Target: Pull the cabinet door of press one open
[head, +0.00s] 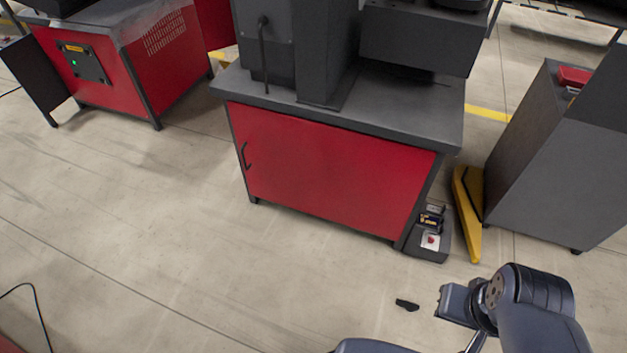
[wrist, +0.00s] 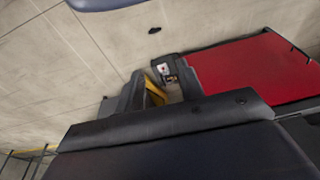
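The red cabinet door (head: 325,170) is on the front of the press cabinet in the middle of the head view. It looks closed, flush with its frame. Its dark bar handle (head: 244,156) is upright near the door's left edge. My gripper (head: 452,303) is at the lower right of the head view, in front of and right of the cabinet, well away from the handle. In the wrist view, the gripper fingers (wrist: 160,88) are apart with nothing between them. The red door (wrist: 255,70) shows at the right of that view; the handle is not clear there.
A dark floor box with small items (head: 428,238) stands by the cabinet's right corner. A yellow floor piece (head: 467,215) and a grey cabinet (head: 545,165) are further right. A small black object (head: 407,304) lies on the floor. Floor in front and left of the door is clear.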

